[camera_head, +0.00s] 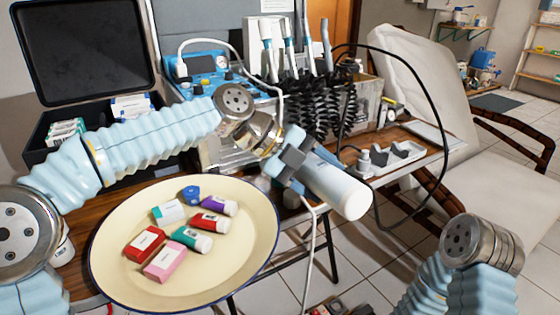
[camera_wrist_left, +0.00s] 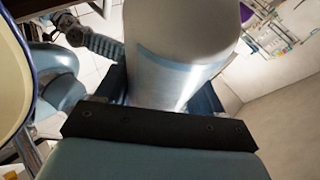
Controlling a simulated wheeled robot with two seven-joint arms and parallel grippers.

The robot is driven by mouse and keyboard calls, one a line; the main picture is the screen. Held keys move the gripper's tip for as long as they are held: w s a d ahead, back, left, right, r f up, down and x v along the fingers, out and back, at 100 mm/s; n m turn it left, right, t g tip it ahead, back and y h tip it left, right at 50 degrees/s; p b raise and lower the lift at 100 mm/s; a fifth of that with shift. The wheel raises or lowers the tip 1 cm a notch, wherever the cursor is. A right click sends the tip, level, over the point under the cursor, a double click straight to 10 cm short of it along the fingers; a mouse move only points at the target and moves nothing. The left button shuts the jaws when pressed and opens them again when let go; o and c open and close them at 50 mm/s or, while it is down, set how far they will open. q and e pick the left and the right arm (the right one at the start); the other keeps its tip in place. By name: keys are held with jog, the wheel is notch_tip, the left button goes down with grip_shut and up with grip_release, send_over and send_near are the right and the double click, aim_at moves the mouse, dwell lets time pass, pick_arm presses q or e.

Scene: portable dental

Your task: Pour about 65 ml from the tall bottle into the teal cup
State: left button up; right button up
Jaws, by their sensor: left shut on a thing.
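The tall bottle (camera_head: 338,190) is a smooth white cylinder with a pale blue band. My left gripper (camera_head: 296,165) is shut around it and holds it in the air, strongly tilted, with its rounded white end toward the lower right. In the left wrist view, the bottle (camera_wrist_left: 180,45) sits between the dark fingers of the left gripper (camera_wrist_left: 165,90). I cannot make out any teal cup for certain in either view. My right gripper is out of view; only part of the right arm shows at the lower right.
A cream tray (camera_head: 110,265) with small boxes and bottles lies left of the held bottle. Behind stand a blue dental unit (camera_head: 205,75), coiled black hoses (camera_head: 320,105) and a grey holder (camera_head: 395,155) on the wooden table. A loose black cable arcs right of the bottle.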

pick_arm(q)
jog(key=f+t, duration=0.1)
jog(key=f+m+t+y+b, duration=0.1)
jog(key=s+f+y+b, duration=0.1)
jog(key=shift+d+f+m+t, duration=0.3)
jog(key=shift+m+t, duration=0.1)
jog(key=shift+w+a+r+t+y+p, duration=0.1)
jog(key=shift+r+t+y+p, duration=0.1)
jog(key=shift+r, duration=0.25)
jog(key=shift+w+r+t+y+p, duration=0.1)
jog(key=shift+r+p, duration=0.05)
jog(key=shift+r, duration=0.25)
jog(key=shift+w+a, duration=0.1)
jog(key=shift+w, duration=0.05)
jog(key=shift+w+a+r+m+t+y, duration=0.15)
jog(key=shift+r+m+t+y, duration=0.25)
jog(key=shift+r+m+t, duration=0.1)
